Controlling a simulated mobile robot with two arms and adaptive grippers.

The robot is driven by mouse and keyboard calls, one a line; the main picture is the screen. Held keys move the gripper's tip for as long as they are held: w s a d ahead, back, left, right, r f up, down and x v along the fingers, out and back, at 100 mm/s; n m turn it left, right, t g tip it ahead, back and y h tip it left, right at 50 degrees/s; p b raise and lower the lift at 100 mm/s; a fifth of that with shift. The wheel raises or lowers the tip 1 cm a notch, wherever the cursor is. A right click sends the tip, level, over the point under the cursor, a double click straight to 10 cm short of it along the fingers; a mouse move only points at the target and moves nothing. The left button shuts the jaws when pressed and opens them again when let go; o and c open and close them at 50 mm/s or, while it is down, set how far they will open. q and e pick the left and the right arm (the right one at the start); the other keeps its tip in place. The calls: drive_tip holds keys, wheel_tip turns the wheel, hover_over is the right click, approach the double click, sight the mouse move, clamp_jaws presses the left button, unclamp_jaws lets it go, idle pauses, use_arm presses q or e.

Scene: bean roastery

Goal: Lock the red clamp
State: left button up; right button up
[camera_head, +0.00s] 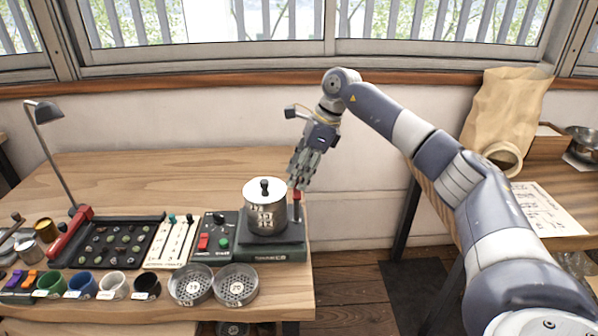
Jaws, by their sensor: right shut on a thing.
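A small red clamp (297,194) shows at the top of a short post on the right side of a dark green machine base (276,250). My right gripper (297,182) comes down on it from above and is shut on it. The fingers hide its upper part, so I cannot tell its lever position. A steel canister (266,212) with a black-knobbed lid stands on the same base, just left of the clamp. My left gripper is not in view.
A switch box (213,236), a slider panel (173,240) and a black bean tray (112,242) stand left of the base. Several small cups and two perforated dishes (236,284) line the front. A lamp (44,112) rises at left. The wooden table's (150,170) back is clear.

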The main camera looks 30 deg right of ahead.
drive_tip(key=shift+s+m+t+h, duration=0.1)
drive_tip(key=shift+m+t+h, duration=0.25)
drive_tip(key=shift+m, duration=0.65)
drive_tip(key=m+h, duration=0.1)
drive_tip(key=m, duration=0.1)
drive_tip(key=m+t+p, duration=0.1)
drive_tip(key=m, duration=0.2)
drive_tip(key=shift+a+h, duration=0.15)
drive_tip(key=shift+h, duration=0.2)
drive_tip(key=m+h, duration=0.1)
drive_tip(key=m, duration=0.2)
drive_tip(key=m+h, duration=0.1)
drive_tip(key=m, duration=0.1)
drive_tip(key=shift+a+m+t, duration=0.2)
drive_tip(key=shift+m+t, duration=0.05)
drive_tip(key=shift+m, duration=0.15)
use_arm(q)
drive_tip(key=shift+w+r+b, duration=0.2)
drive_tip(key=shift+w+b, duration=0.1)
drive_tip(key=shift+b, duration=0.05)
use_arm(e)
drive_tip(key=m+h, duration=0.1)
drive_tip(key=m, duration=0.4)
drive_tip(key=shift+a+g+h, duration=0.1)
drive_tip(key=shift+g+h, duration=0.3)
drive_tip(key=o, duration=1.1)
drive_tip(key=shift+c, duration=0.2)
